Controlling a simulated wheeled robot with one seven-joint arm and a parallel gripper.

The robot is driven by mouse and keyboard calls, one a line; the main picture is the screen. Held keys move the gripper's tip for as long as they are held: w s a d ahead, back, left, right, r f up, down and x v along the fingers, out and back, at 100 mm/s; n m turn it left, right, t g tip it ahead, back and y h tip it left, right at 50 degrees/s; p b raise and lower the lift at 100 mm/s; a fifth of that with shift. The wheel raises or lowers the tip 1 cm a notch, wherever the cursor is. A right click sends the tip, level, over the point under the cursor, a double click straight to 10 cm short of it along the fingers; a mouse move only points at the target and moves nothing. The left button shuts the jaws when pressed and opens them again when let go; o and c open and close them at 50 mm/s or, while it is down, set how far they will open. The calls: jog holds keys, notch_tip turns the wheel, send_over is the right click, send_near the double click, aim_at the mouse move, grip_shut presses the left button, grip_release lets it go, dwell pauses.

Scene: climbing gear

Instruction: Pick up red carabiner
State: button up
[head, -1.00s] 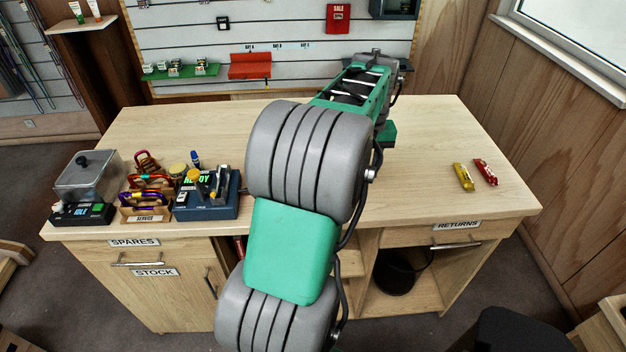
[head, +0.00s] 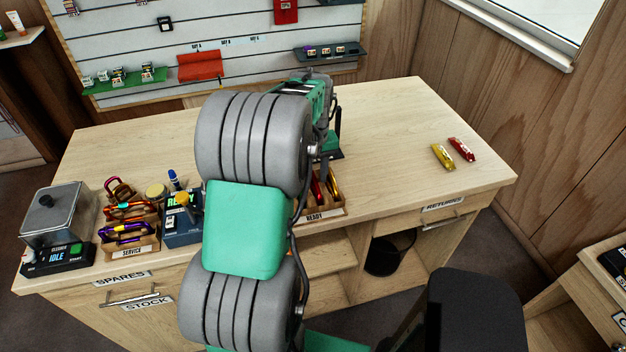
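The ready tray (head: 325,213) at the front middle holds a red piece (head: 316,188) and a gold piece (head: 334,184), which look like carabiners. My arm hides the left part of that tray. The end of my arm, with my gripper (head: 330,154), is above the bench just behind the ready tray. Its fingers cannot be made out, nor whether it holds anything.
Yellow (head: 442,156) and red (head: 461,149) wrapped bars lie at the right. The bench top (head: 390,120) around them is clear.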

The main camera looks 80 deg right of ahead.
jog(key=shift+f, duration=0.65)
grip_shut()
dwell(0.9)
